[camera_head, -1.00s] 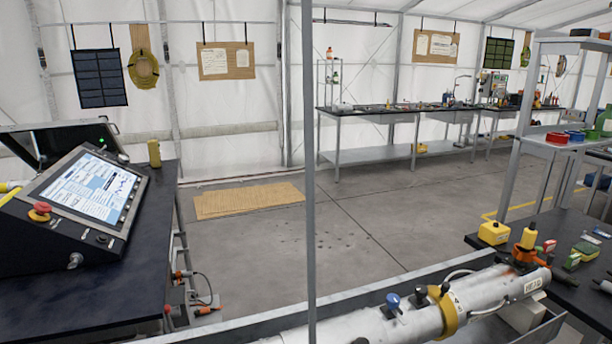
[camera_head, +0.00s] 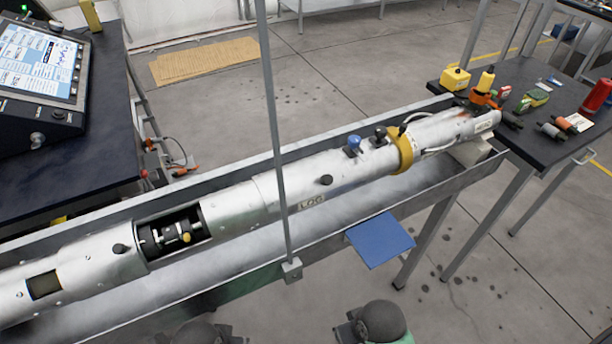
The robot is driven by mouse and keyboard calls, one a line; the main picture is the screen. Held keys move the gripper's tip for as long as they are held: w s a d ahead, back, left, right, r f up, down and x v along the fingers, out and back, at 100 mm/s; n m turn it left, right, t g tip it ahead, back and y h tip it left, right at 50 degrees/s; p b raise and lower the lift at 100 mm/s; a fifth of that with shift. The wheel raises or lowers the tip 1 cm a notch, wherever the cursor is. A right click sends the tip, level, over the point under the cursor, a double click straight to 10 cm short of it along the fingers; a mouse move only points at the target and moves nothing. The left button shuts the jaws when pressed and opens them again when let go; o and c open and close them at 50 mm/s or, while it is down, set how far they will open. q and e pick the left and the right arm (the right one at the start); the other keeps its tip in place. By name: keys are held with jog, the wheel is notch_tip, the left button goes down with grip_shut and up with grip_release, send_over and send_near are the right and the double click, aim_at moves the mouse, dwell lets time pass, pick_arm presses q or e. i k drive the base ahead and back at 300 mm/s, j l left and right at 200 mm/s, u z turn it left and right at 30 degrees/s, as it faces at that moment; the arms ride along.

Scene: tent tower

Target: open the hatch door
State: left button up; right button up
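A long silver tube (camera_head: 240,205) lies diagonally in a metal trough, its far end at the upper right. Its side has a rectangular opening (camera_head: 174,232) with dark and brass parts inside. A smaller square recess (camera_head: 44,285) shows at the lower left. I cannot tell which part is the hatch door; no separate door panel is clear. Two dark rounded shapes at the bottom edge appear to be my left gripper (camera_head: 200,335) and my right gripper (camera_head: 352,328). Both are in front of the trough, apart from the tube, and partly cut off. Their fingers are not clear.
A thin upright pole (camera_head: 273,130) stands in front of the tube. A black table (camera_head: 540,120) with tools is at the right; a console (camera_head: 45,75) is at the left.

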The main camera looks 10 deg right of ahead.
aim_at(307, 177)
jog(key=k+l, duration=0.3)
jog(key=k, duration=0.2)
jog(key=k+l, duration=0.3)
jog(key=k, duration=0.15)
jog(key=k+l+u, duration=0.1)
jog(key=k+l, duration=0.25)
jog(key=k, duration=0.15)
